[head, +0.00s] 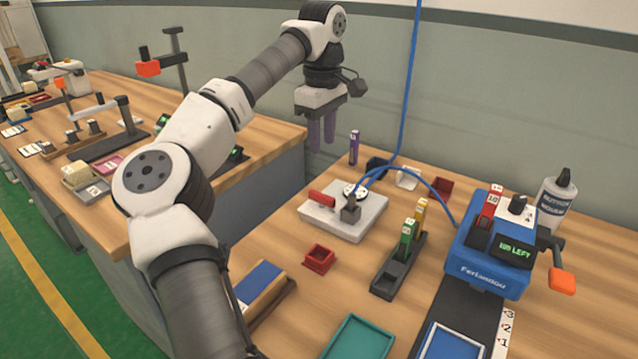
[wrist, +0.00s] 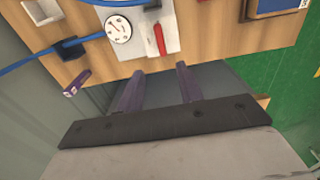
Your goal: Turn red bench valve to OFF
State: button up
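The red bench valve handle (head: 322,199) lies on a pale grey plate (head: 367,222) on the right-hand bench, beside a round white gauge (head: 355,190) and a grey block. In the wrist view the red handle (wrist: 159,39) is seen beyond the fingertips, with the gauge (wrist: 118,28) to its left. My gripper (head: 321,146) hangs above the bench's back left edge, pointing down, apart from the valve. Its two purple fingers are spread with nothing between them, as the wrist view (wrist: 160,69) also shows. Any ON or OFF marking is too small to read.
A purple marked stick (head: 354,147) stands near the back edge. A blue hose (head: 409,80) drops from above and curves past the gauge to the blue machine (head: 490,250). A small red tray (head: 319,258) lies in front of the plate. A wall runs behind.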

aim_at(322, 194)
notch_tip(322, 194, down, 14)
jog(key=shift+s+r, duration=0.1)
jog(key=shift+r, duration=0.05)
dwell(0.3)
grip_shut()
